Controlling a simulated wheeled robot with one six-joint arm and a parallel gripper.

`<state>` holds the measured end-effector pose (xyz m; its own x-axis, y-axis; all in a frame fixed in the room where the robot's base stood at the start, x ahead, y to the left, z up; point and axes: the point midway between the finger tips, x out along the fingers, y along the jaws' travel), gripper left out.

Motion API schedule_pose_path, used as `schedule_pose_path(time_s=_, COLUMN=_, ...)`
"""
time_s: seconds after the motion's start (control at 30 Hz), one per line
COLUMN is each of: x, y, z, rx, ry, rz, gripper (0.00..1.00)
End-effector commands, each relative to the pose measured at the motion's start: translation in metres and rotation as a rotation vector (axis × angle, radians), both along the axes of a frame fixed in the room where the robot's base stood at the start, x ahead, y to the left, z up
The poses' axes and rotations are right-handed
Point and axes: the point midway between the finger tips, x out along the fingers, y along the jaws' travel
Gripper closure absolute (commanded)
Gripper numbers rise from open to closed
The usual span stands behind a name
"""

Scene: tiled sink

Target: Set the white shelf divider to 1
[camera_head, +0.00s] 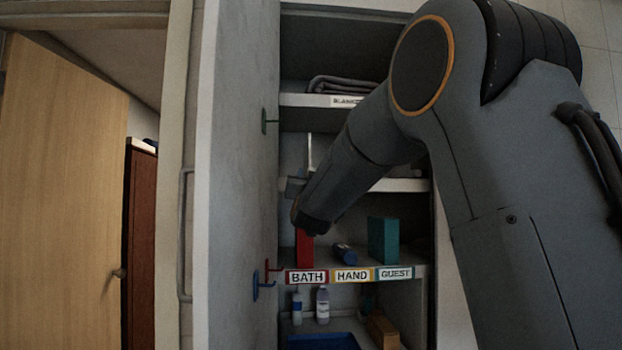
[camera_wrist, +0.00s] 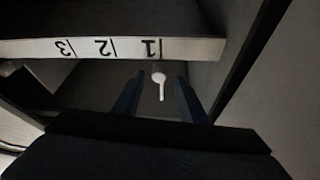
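The white shelf divider (camera_head: 309,150) stands upright on the middle shelf in the head view, near its left end. In the wrist view, a white knob with a thin stem (camera_wrist: 160,82), apparently the divider's, shows between my fingertips. The shelf's white scale strip (camera_wrist: 100,48) appears upside down with marks 1, 2 and 3. The knob lines up closely with the line beside 1. My gripper (camera_wrist: 158,88) is open, its dark fingers on either side of the knob with gaps. In the head view my gripper (camera_head: 296,187) is small, near the divider, partly hidden by my arm.
The open cabinet door (camera_head: 238,180) stands close on the left. A folded blanket (camera_head: 345,86) lies above. The cabinet side wall is close in the wrist view.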

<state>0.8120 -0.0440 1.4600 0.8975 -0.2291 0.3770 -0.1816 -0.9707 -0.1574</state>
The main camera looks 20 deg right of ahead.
Motion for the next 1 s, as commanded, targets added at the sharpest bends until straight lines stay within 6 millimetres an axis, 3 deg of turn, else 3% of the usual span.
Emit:
schedule_pose_path(time_s=0.1, x=-0.016, y=0.004, z=-0.008, rx=0.0, ry=-0.001, rz=0.0, gripper=0.62)
schedule_pose_path(time_s=0.3, x=-0.029, y=0.007, z=-0.012, rx=0.0, ry=0.0, rz=0.0, gripper=0.62)
schedule_pose_path(time_s=1.0, x=-0.03, y=0.009, z=-0.012, rx=0.0, ry=0.0, rz=0.001, gripper=0.62)
